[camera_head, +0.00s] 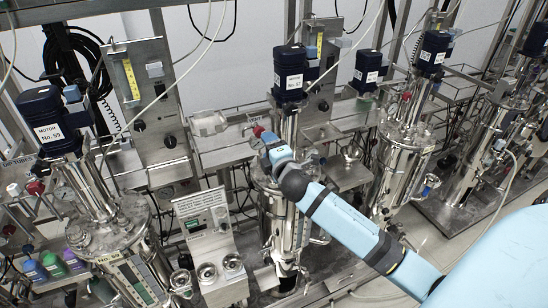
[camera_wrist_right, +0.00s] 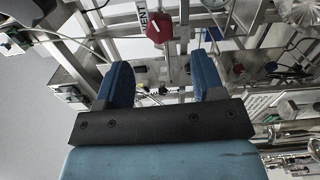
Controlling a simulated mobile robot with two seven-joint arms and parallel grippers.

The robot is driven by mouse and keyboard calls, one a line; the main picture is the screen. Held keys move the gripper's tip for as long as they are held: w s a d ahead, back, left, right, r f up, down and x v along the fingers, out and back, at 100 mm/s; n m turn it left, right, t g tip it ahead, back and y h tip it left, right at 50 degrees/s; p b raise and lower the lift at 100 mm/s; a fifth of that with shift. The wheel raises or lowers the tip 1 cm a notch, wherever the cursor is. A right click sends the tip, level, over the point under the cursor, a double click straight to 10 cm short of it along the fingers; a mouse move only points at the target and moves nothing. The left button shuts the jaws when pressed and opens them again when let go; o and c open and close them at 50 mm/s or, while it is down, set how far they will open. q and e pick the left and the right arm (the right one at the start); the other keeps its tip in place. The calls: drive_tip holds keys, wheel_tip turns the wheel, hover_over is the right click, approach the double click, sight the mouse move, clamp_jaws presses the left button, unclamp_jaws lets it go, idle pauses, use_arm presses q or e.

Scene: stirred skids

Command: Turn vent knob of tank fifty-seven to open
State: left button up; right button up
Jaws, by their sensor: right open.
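In the wrist view a red vent knob (camera_wrist_right: 158,27) sits beside a VENT label (camera_wrist_right: 142,18). It is just beyond my right fingertips and near the middle of the gap between them, not touched. In the head view a red knob (camera_head: 258,131) shows beside a VENT label (camera_head: 253,119), just left of my right gripper (camera_head: 269,140), which partly covers that area. My right gripper (camera_wrist_right: 163,78) is open and empty, with two blue fingers apart. My left gripper is not in view.
Tank 59 (camera_head: 110,240) stands at the left. A control box (camera_head: 205,222) stands between the tanks. Metal frames, tubes and cables crowd the space around my gripper.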

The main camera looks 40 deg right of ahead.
drive_tip(key=shift+v, duration=1.65)
